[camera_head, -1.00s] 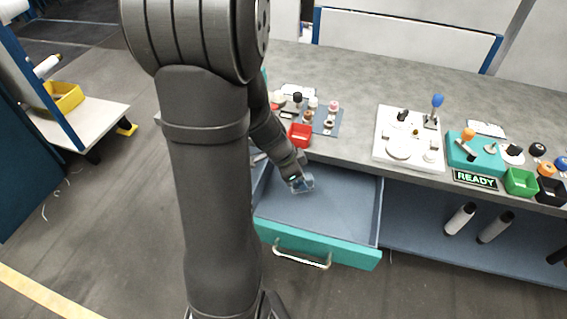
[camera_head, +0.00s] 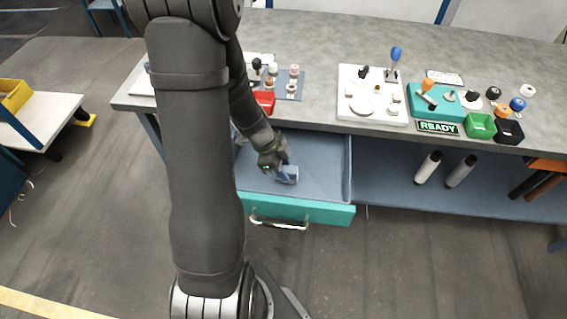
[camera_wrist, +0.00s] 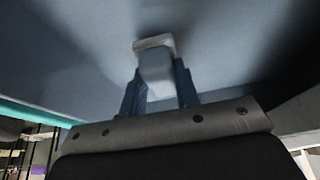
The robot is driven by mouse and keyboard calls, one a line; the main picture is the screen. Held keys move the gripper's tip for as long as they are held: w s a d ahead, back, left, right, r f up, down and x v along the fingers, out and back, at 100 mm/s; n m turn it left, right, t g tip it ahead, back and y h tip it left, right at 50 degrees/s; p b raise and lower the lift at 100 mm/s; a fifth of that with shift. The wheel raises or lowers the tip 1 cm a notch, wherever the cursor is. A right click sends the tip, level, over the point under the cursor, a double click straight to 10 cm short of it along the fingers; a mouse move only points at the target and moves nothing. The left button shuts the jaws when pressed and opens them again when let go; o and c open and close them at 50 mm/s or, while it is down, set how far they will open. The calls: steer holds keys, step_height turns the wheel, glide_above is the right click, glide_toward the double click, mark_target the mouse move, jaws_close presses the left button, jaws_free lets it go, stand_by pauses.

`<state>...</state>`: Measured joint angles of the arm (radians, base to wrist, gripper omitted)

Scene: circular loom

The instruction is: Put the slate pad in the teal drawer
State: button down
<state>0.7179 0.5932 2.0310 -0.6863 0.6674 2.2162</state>
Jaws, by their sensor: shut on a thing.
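The teal drawer (camera_head: 330,214) is pulled out beneath the grey workbench, with a teal front, a metal handle and a blue-grey inside. My gripper (camera_head: 287,174) is inside the drawer's outline, near its front panel. In the wrist view my gripper (camera_wrist: 158,88) is shut on a pale grey-blue block, which looks like the slate pad (camera_wrist: 154,66). The drawer's blue-grey surface fills the view behind it. I cannot tell whether the pad touches the drawer floor. In the head view the pad is too small to separate clearly from the fingers.
On the bench (camera_head: 330,50) stand a red bin (camera_head: 264,100), a white board (camera_head: 372,112) with parts, a teal block, a green bin (camera_head: 481,126) and a black bin (camera_head: 509,132). A shelf right of the drawer holds white cylinders (camera_head: 428,167). My arm hides the drawer's left part.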

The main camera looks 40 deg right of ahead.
steer(key=shift+f, duration=0.55)
steer(key=c, duration=1)
jaws_free()
steer(key=v, duration=1.7)
steer(key=shift+w+a+r, duration=0.1)
steer(key=shift+w+r, duration=0.05)
steer(key=x, duration=1.7)
